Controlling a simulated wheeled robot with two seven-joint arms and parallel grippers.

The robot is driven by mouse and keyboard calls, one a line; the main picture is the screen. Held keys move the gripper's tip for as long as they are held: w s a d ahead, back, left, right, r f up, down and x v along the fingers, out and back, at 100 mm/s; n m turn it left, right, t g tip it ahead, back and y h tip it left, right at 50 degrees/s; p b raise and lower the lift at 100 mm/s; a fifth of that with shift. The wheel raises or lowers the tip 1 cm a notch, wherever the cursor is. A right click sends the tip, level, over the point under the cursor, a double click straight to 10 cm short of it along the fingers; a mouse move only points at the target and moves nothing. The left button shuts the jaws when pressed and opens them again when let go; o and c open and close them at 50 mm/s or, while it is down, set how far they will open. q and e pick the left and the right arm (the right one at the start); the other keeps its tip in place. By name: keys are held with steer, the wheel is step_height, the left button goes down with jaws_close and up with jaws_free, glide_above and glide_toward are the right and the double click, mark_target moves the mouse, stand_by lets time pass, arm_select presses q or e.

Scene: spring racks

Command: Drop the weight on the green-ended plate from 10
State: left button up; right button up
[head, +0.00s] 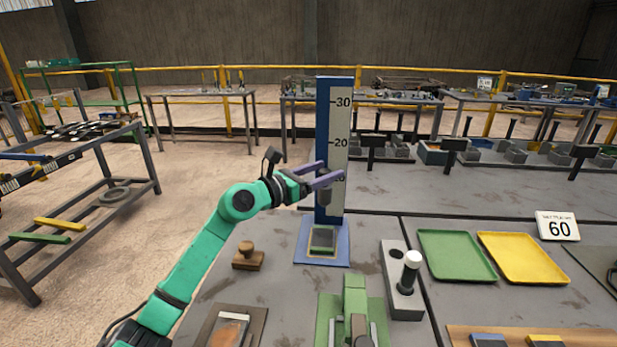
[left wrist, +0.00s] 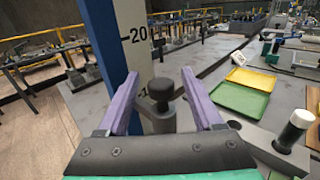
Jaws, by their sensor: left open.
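My left gripper (head: 327,172) is open at the blue post (head: 322,125) with its white scale, near the 10 mark, which it partly covers. The weight (head: 325,195), a grey cylinder with a dark knob, is in mid-air just below the fingers in the head view. In the left wrist view, its knob (left wrist: 160,90) shows between the purple fingers (left wrist: 157,100), with a gap on each side. Under it, a plate (head: 322,239) with a dark green face lies on the post's blue base (head: 343,255). My right gripper is not in view.
A wooden-handled stamp (head: 248,258) stands left of the base. A grey block with a white-topped post (head: 408,285) stands to the right, before green (head: 455,256) and yellow (head: 522,258) trays. A green device (head: 355,305) is in front. A sign reads 60 (head: 559,228).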

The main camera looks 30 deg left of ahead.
arm_select(q)
steer(key=b+v, duration=0.4)
steer(key=v, duration=1)
steer(key=shift+s, duration=0.1)
